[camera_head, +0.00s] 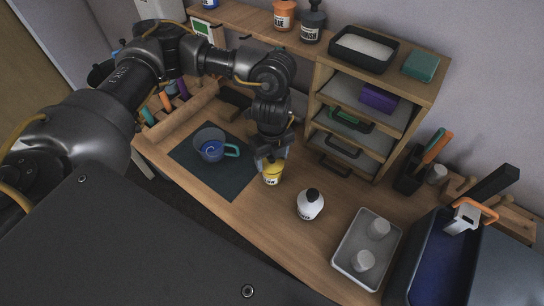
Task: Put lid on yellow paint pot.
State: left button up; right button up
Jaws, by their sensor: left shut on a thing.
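The yellow paint pot (272,177) stands upright on the wooden bench, right of the dark mat, with a pale label on its front. My left gripper (272,160) points down directly over it, its fingers at the pot's top. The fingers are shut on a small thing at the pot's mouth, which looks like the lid. The fingers mostly hide it, so I cannot tell whether it sits flat on the rim. My right gripper is not in view.
A cup with a teal handle (209,146) stands on the dark mat (228,180). A white bottle with a black top (310,205) is close to the right. A grey tray (341,262) holds two white cylinders. A wooden drawer unit (322,100) stands behind.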

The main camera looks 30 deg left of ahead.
pick_arm(q)
jog(key=shift+f+b, duration=0.3)
jog(key=shift+f, duration=0.35)
jog(key=o, duration=1)
notch_tip(320, 180, up, 11)
jog(key=shift+f, duration=0.1)
dwell(0.4)
